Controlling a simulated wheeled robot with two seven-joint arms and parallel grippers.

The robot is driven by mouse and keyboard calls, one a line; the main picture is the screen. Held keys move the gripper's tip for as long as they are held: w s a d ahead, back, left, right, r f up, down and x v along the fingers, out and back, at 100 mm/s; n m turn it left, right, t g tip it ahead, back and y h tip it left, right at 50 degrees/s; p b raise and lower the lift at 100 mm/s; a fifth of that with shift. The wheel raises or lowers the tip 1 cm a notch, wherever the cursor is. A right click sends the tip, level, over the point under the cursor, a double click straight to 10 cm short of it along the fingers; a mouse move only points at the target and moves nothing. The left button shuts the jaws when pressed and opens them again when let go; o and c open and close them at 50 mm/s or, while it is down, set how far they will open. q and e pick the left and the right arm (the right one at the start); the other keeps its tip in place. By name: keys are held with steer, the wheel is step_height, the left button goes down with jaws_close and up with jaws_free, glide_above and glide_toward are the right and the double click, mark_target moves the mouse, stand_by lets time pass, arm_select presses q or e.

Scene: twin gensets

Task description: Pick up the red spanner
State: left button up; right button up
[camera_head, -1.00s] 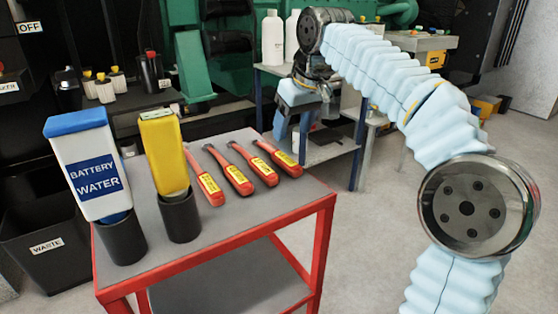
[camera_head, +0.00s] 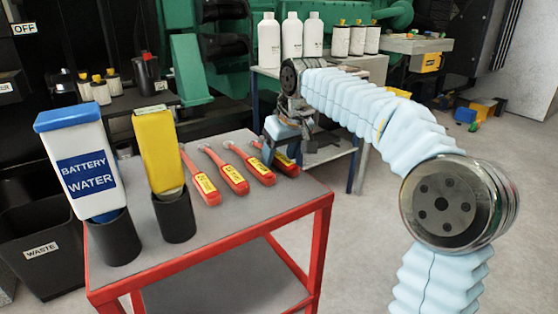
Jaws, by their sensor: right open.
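Several red spanners with yellow labels lie side by side on the grey top of the red cart (camera_head: 250,222). The leftmost is a red spanner (camera_head: 205,188), then a second (camera_head: 233,178), a third (camera_head: 262,173) and the rightmost (camera_head: 287,167). My right gripper (camera_head: 281,152) is open at the cart's far right corner. It is over or beside the rightmost spanner and hides part of it; I cannot tell whether they touch. My left gripper is out of view.
A battery water bottle (camera_head: 85,172) and a yellow bottle (camera_head: 158,150) stand in dark holders at the cart's left. A waste bin (camera_head: 40,235) is left of the cart. White bottles (camera_head: 291,38) stand on a bench behind.

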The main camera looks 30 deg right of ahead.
steer(key=shift+f, duration=0.1)
jaws_close()
stand_by(0.3)
step_height(320, 180, up, 3)
steer(key=shift+r+p, duration=0.2)
steer(key=shift+p, duration=0.25)
steer(key=s+a+r, duration=0.7)
steer(key=a+r, duration=0.3)
steer(key=a, duration=0.1)
steer(key=shift+s+a+p, duration=0.35)
steer(key=shift+s+p, duration=0.05)
steer(key=shift+p, duration=0.05)
